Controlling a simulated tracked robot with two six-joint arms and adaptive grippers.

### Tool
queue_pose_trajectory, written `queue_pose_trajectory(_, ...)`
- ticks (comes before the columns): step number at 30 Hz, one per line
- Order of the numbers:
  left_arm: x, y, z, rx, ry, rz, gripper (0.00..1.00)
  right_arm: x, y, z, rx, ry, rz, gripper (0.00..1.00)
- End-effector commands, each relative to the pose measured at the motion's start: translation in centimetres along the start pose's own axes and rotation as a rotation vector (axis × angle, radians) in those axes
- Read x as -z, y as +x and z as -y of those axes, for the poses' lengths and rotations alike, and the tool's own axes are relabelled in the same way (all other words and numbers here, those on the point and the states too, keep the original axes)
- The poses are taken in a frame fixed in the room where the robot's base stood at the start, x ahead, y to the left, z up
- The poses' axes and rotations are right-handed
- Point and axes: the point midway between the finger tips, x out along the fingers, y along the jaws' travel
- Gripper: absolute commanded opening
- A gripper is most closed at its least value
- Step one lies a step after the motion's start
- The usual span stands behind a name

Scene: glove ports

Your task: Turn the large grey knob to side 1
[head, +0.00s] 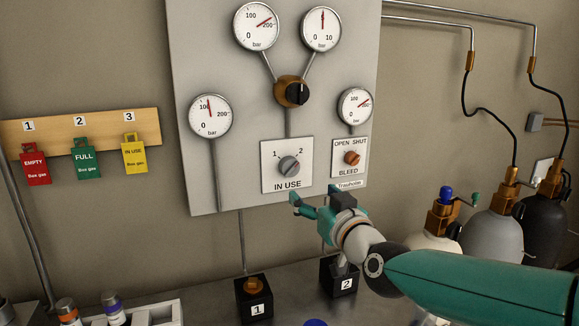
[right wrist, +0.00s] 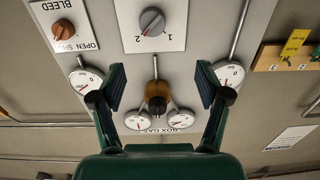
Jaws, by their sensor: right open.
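The large grey knob (head: 289,166) sits on the white IN USE plate (head: 268,184), with 1 at its upper left and 2 at its upper right. My right gripper (head: 316,202) is open and empty, below the plate's lower right and apart from the knob. In the right wrist view the knob (right wrist: 152,21) appears upside down at the top, beyond the spread fingers (right wrist: 160,88). My left gripper is not in view.
An orange BLEED knob (head: 352,158) is right of the grey knob. A black knob on a brass body (head: 280,91) is above, among several gauges. Black blocks 1 (head: 256,309) and 2 (head: 344,286) stand below. Gas bottles (head: 492,236) stand at right.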

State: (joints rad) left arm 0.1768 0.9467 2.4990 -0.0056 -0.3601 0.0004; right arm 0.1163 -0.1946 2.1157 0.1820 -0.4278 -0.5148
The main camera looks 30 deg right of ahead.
Motion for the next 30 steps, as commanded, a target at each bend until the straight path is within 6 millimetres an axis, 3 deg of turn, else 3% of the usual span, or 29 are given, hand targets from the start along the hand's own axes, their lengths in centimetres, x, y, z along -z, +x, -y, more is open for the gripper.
queue_pose_trajectory(5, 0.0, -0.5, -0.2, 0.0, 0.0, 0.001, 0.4, 0.0, 2.0, -1.2, -0.023, -0.001, 0.002, 0.76)
queue_pose_trajectory(21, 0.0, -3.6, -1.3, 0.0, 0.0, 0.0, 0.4, 0.1, 12.8, -2.1, -0.033, 0.0, 0.003, 0.76)
queue_pose_trajectory(30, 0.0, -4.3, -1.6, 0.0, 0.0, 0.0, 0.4, -0.1, 15.2, -2.3, -0.034, 0.0, 0.001, 0.76)
